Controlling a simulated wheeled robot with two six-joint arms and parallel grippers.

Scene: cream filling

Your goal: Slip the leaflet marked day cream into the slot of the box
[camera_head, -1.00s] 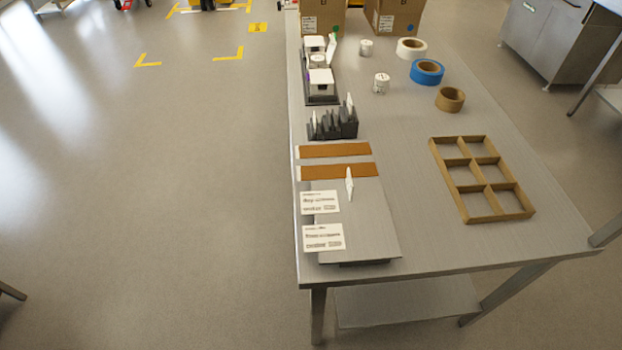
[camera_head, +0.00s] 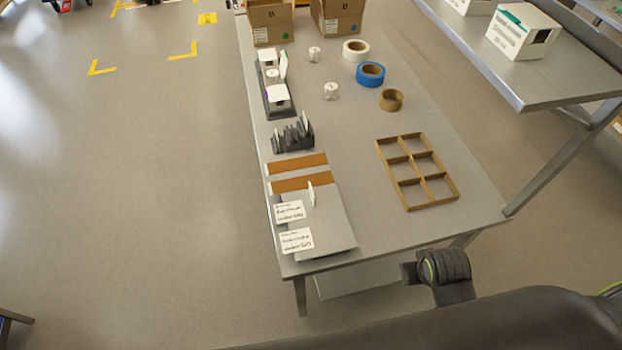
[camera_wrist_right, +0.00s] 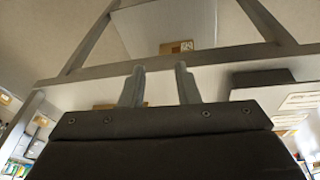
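A dark rack (camera_head: 293,138) with upright slots holds thin white pieces on the table's left side; I cannot tell whether they are leaflets. A small white piece (camera_head: 311,194) stands upright on a grey board near the front. Two white cards, an upper one (camera_head: 289,212) and a lower one (camera_head: 297,240), lie at the board's left edge; their print is too small to read. Farther back a dark tray (camera_head: 265,103) holds small white-topped boxes; no slot can be made out. In the right wrist view my right gripper (camera_wrist_right: 161,86) is open and empty, fingers apart. My left gripper is out of view.
A brown six-compartment divider (camera_head: 416,171), tape rolls (camera_head: 370,74) and two small white jars (camera_head: 331,90) are on the table. Cartons (camera_head: 338,16) stand at the back. A second table (camera_head: 545,75) is at the right. My dark arm crosses the lower right.

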